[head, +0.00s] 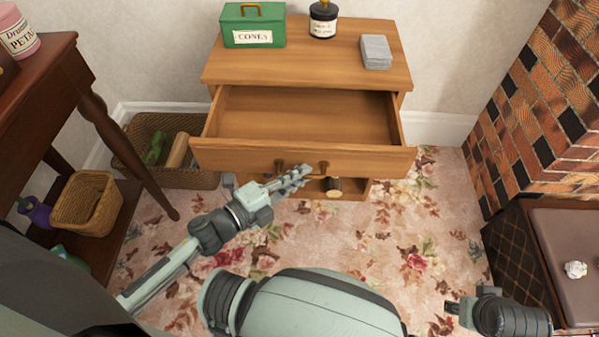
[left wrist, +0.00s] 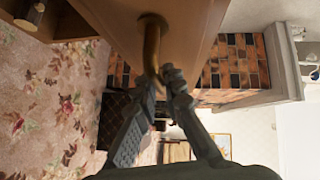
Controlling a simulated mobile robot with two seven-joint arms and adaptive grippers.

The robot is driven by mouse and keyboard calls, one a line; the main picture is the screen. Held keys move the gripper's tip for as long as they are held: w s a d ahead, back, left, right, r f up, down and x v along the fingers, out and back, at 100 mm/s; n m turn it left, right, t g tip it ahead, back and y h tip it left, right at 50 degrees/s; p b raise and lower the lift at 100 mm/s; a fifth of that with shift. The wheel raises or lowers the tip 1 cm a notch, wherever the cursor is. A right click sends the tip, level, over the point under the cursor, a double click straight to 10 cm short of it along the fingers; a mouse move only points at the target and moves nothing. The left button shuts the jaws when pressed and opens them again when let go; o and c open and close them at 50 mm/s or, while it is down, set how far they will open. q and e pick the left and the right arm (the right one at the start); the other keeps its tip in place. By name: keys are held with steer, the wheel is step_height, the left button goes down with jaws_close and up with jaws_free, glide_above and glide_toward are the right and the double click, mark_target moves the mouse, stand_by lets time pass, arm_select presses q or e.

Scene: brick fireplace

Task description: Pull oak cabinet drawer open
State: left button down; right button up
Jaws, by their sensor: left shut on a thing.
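The oak cabinet (head: 390,82) stands against the back wall. Its top drawer (head: 225,155) is pulled well out, and its inside looks empty. A brass handle (head: 322,168) is on the drawer front. My left gripper (head: 300,174) is at this handle, in front of the drawer. In the left wrist view its fingers (left wrist: 160,82) are shut on the lower end of the brass handle (left wrist: 151,45). My right gripper (head: 452,307) is low at the right, away from the cabinet, and shows only in small part.
A green box (head: 252,28), a dark jar (head: 323,20) and grey cards (head: 376,50) stand on the cabinet. A wicker basket (head: 140,130) is left of it. A dark table (head: 45,85) stands left, a brick fireplace (head: 540,110) right. Floor in front is clear.

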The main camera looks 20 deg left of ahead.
arm_select(q)
steer(key=c, duration=1.6)
jaws_free()
steer(key=shift+c, duration=0.2)
steer(key=shift+o, duration=0.2)
steer(key=v, duration=1.2)
steer(key=shift+s+f, duration=0.1)
